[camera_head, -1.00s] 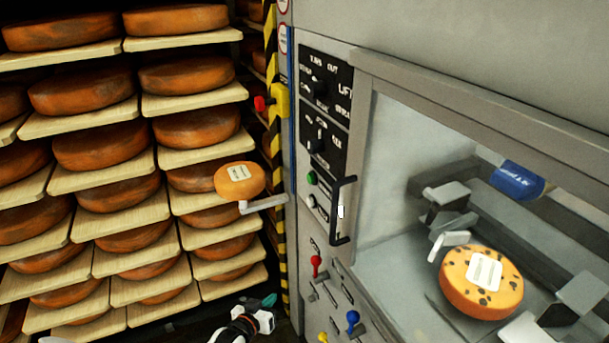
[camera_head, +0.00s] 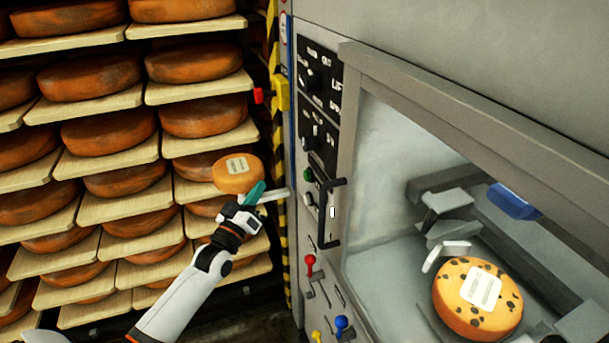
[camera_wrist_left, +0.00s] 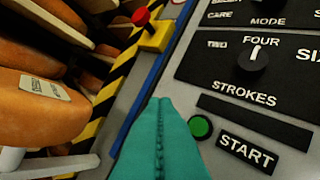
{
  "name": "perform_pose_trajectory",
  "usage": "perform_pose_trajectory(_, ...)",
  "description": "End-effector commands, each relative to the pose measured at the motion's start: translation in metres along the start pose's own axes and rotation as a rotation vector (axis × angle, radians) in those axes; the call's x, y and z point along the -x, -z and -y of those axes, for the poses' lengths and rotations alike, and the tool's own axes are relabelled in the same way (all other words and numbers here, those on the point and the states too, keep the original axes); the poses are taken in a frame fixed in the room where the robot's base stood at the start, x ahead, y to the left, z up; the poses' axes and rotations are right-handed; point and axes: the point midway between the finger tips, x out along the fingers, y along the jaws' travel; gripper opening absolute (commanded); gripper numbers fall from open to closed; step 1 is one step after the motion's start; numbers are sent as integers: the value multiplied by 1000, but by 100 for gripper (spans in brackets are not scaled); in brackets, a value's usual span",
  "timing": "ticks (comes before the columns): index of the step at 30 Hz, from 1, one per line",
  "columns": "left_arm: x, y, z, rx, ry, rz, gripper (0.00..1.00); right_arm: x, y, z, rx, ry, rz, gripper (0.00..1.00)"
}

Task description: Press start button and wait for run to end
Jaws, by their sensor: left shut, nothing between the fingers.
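The green start button (camera_head: 309,174) is on the machine's grey front panel, below the black dial plates. In the left wrist view the round green button (camera_wrist_left: 201,127) sits beside a black START label (camera_wrist_left: 248,153). My left gripper (camera_head: 255,192) is shut and empty, with teal fingertips, to the left of the button in the head view. In the left wrist view its closed fingertips (camera_wrist_left: 160,108) point up the panel just left of the button; contact cannot be told. My right gripper is not in view.
A black door handle (camera_head: 328,212) stands out right of the button. A red knob on a yellow box (camera_head: 281,92) is at the panel's left edge. Shelves of cheese wheels (camera_head: 103,130) fill the left. A spotted, labelled cheese (camera_head: 462,308) lies inside the machine.

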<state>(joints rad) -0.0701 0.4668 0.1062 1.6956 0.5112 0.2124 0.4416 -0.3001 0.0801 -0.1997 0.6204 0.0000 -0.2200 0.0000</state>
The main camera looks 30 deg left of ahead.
Motion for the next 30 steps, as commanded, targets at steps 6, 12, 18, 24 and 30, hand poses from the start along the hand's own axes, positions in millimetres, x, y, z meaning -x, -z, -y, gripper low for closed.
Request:
perform_pose_trajectory(6, 0, 0, 0, 0, 0, 0, 0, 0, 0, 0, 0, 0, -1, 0)
perform_pose_trajectory(12, -6, 4, 4, 1, -1, 2, 0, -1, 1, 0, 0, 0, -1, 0)
perform_pose_trajectory(18, -24, 18, 17, 3, 1, 2, 0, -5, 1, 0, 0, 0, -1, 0)
perform_pose_trajectory(24, -43, 32, 31, 2, 0, 1, 0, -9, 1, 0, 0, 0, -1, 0)
perform_pose_trajectory(30, -57, 42, 40, 0, -1, 1, 0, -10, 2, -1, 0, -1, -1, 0)
